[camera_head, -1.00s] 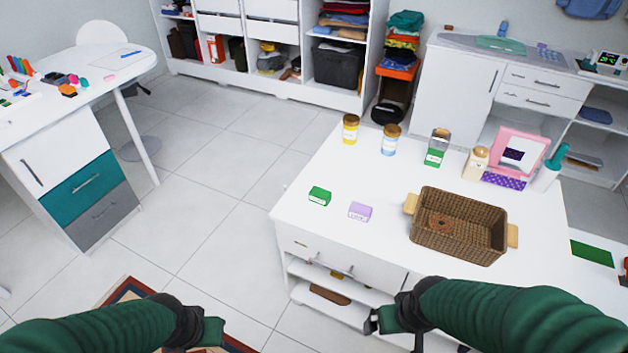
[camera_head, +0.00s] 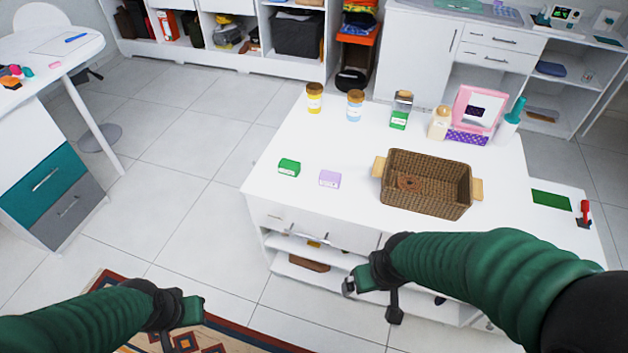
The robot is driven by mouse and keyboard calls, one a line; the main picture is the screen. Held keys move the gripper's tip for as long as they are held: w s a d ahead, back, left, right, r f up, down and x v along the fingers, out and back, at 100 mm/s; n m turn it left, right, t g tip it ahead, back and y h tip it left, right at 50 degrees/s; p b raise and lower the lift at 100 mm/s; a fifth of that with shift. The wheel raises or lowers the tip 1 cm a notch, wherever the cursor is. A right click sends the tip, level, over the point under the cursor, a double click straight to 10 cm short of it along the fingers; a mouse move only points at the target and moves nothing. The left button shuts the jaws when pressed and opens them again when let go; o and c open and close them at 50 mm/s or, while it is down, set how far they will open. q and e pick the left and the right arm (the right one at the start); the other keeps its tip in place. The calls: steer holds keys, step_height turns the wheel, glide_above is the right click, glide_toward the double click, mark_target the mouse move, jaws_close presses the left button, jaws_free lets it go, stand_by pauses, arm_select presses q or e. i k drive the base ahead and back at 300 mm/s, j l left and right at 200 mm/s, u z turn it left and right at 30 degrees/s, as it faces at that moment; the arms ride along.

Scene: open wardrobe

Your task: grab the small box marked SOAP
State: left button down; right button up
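Two small boxes stand near the left front edge of the white table (camera_head: 262,186). One is a green box (camera_head: 289,167) and the other a lilac box (camera_head: 330,179) to its right. Each has a pale label, too small to read, so I cannot tell which is marked SOAP. My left gripper (camera_head: 192,312) is low at the left, in front of the table and apart from both boxes. My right gripper (camera_head: 352,283) is in front of the table's drawers, nearer the camera than the boxes. Both look empty. Their finger gaps are not clear.
A wicker basket (camera_head: 425,184) with wooden handles stands right of the boxes. Behind are a yellow jar (camera_head: 315,98), a blue jar (camera_head: 355,105), a green-filled jar (camera_head: 400,110), a cream bottle (camera_head: 438,123) and a pink-framed mirror (camera_head: 478,110). The table is clear around the boxes.

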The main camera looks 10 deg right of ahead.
mark_target(328, 179)
steer(key=i+l+z, duration=0.25)
steer(key=i, duration=0.95)
steer(key=j, duration=0.1)
